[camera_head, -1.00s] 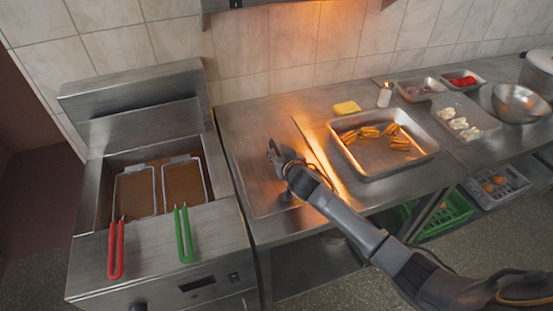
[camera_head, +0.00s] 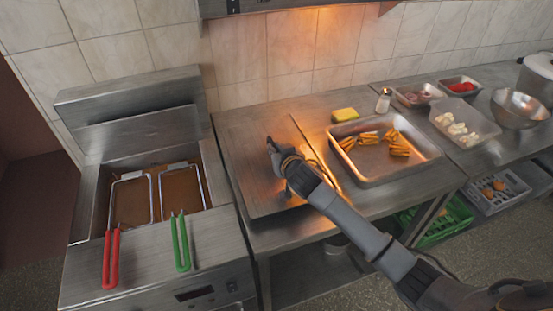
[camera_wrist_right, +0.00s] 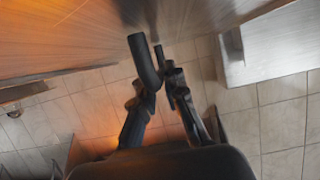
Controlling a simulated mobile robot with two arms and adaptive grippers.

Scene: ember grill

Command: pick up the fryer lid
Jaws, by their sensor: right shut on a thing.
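The fryer lid (camera_head: 245,180) is a flat, rectangular metal sheet over the counter between the fryer and the fry tray. In the head view it looks raised slightly off the counter. My right gripper (camera_head: 273,146) is at the lid and shut on it; my arm hides part of the lid's right side. In the right wrist view the fingers (camera_wrist_right: 163,85) are close together below a broad metal surface, and the exact grip is hard to make out. The fryer (camera_head: 150,245) stands open at the left, with two baskets in its well. My left gripper is not in view.
A red handle (camera_head: 111,258) and a green handle (camera_head: 180,243) stick out over the fryer's front. A metal tray (camera_head: 385,175) with fried pieces lies right of the lid. A yellow sponge (camera_head: 345,114) and a shaker (camera_head: 383,100) stand behind it.

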